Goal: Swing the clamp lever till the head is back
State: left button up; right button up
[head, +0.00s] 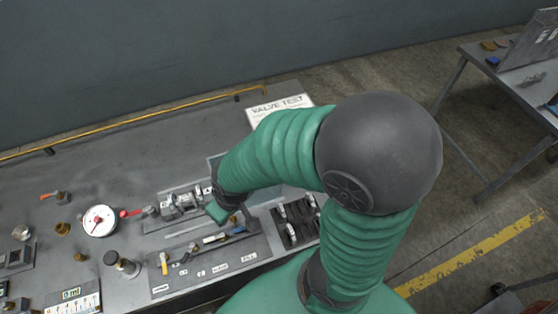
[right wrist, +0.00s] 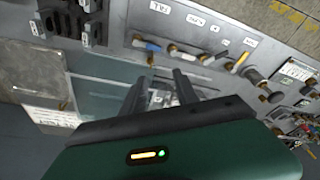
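The metal clamp fixture (head: 182,203) sits on the grey bench, with a red-handled lever (head: 130,213) pointing left from its left end toward a round white gauge. My right gripper (head: 222,211) is low at the fixture's right end, mostly covered by its own green wrist. In the right wrist view, its two dark fingers (right wrist: 160,90) stand apart with a gap between them. Part of the metal fixture (right wrist: 157,101) shows beyond that gap, partly hidden by the gripper body. I cannot tell whether the fingers touch it. My left gripper is not in view.
The white gauge (head: 99,221) stands left of the lever. A labelled panel with small coloured-handled valves (head: 213,239) lies in front of the fixture. A dark slotted rack (head: 296,222) is to the right. A yellow pipe (head: 130,121) runs along the bench's back.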

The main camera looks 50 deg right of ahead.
aim_at(123, 214)
jog(key=z, duration=1.2)
jog(key=u, duration=1.15)
jog(key=i+j+z, duration=0.1)
jog(key=j+z, duration=0.2)
jog(key=z, duration=0.15)
jog(key=j+z, duration=0.4)
